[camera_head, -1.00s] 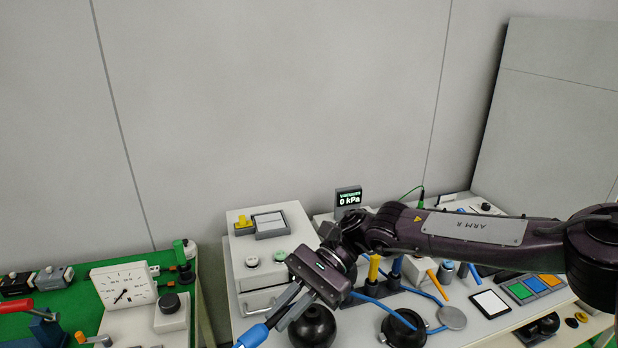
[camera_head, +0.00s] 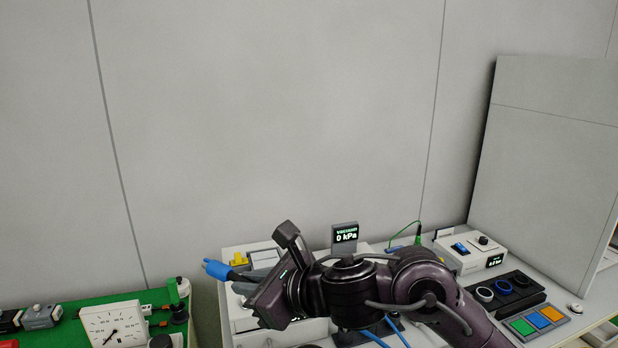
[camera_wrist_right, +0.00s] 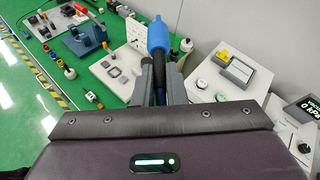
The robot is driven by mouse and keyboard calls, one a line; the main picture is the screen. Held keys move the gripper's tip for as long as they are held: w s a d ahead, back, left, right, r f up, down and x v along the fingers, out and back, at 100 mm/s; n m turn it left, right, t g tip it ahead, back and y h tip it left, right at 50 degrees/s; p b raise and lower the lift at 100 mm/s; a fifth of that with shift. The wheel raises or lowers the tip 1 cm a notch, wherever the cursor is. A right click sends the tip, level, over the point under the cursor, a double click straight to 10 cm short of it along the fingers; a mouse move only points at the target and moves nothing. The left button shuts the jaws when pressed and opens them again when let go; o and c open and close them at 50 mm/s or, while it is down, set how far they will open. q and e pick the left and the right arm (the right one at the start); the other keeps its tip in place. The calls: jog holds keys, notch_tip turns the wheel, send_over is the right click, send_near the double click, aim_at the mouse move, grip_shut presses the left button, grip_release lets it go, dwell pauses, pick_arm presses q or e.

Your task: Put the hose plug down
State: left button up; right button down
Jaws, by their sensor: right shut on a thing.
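The hose plug (camera_head: 217,269) is blue at its end and sticks out to the left of my right gripper (camera_head: 246,277). In the right wrist view the plug (camera_wrist_right: 158,36) points away from the gripper, and its dark part sits between the two fingers (camera_wrist_right: 160,76). My right gripper is shut on it and holds it up in front of the white bench unit. The lower part of the plug is hidden by the gripper. My left gripper is not in view.
A vacuum display (camera_head: 345,237) reading 0 kPa stands behind my right arm. A green table with a white dial gauge (camera_head: 112,325) is at the left. Coloured pads (camera_head: 540,318) lie at the right.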

jog(key=d+f+m+t+h, duration=0.1)
jog(key=d+m+t+h, duration=0.2)
jog(key=d, duration=1.1)
jog(key=w+d+f+m+t+h, duration=0.1)
jog(key=d+f+m+t+h, duration=0.1)
jog(key=d+m+h, duration=0.6)
jog(key=d+t, duration=0.1)
jog(key=d, duration=0.5)
jog(key=shift+w, duration=0.15)
jog(key=shift+d+r, duration=0.1)
jog(key=shift+d, duration=0.05)
jog(key=shift+d, duration=0.1)
